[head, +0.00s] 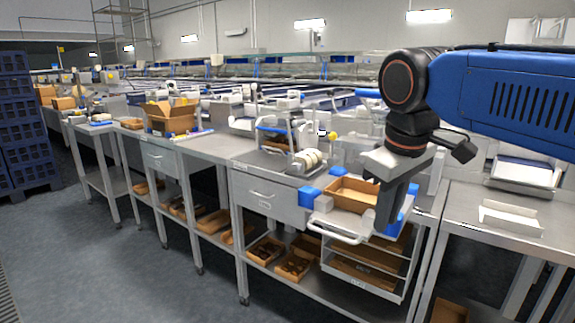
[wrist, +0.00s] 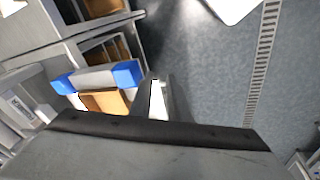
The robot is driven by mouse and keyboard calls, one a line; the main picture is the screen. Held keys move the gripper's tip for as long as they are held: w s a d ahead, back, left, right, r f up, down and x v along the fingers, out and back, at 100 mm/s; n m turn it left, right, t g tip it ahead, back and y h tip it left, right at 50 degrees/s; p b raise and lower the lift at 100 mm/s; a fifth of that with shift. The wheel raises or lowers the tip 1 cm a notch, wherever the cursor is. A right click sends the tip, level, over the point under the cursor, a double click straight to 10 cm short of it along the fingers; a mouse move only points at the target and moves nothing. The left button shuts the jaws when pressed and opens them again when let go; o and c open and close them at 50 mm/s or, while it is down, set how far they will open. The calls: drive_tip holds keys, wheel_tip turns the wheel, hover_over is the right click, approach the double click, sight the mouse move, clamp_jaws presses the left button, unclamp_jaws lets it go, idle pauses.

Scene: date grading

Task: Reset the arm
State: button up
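My arm reaches in from the right of the head view, with my gripper (head: 388,222) pointing down in front of a steel bench. It hangs beside an open brown box (head: 352,193) in a holder with blue corners (head: 309,197). In the wrist view the gripper's dark body fills the bottom and its fingers (wrist: 160,98) point away over the floor. The blue-cornered holder (wrist: 95,77) and part of the brown box (wrist: 105,101) show to their left. I see nothing held, but the gap between the fingers is unclear.
Steel benches (head: 205,148) run along the aisle, with brown trays (head: 295,265) on lower shelves. A white tray (head: 511,217) lies on the right bench. Blue crates (head: 22,125) are stacked at the left. The grey floor (head: 120,260) at the front left is clear.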

drive_tip(key=s+d+f+m+t, duration=0.1)
drive_tip(key=s+d+f+m, duration=0.2)
drive_tip(key=f, duration=0.7)
drive_tip(key=s+d+f+m+t, duration=0.1)
drive_tip(key=s+d+f+m, duration=0.2)
drive_tip(key=s+d+f, duration=0.4)
wheel_tip(320, 180, down, 4)
drive_tip(key=shift+s+r+m, duration=0.2)
drive_tip(key=shift+r+m, duration=0.05)
drive_tip(key=shift+m, duration=0.05)
idle(0.6)
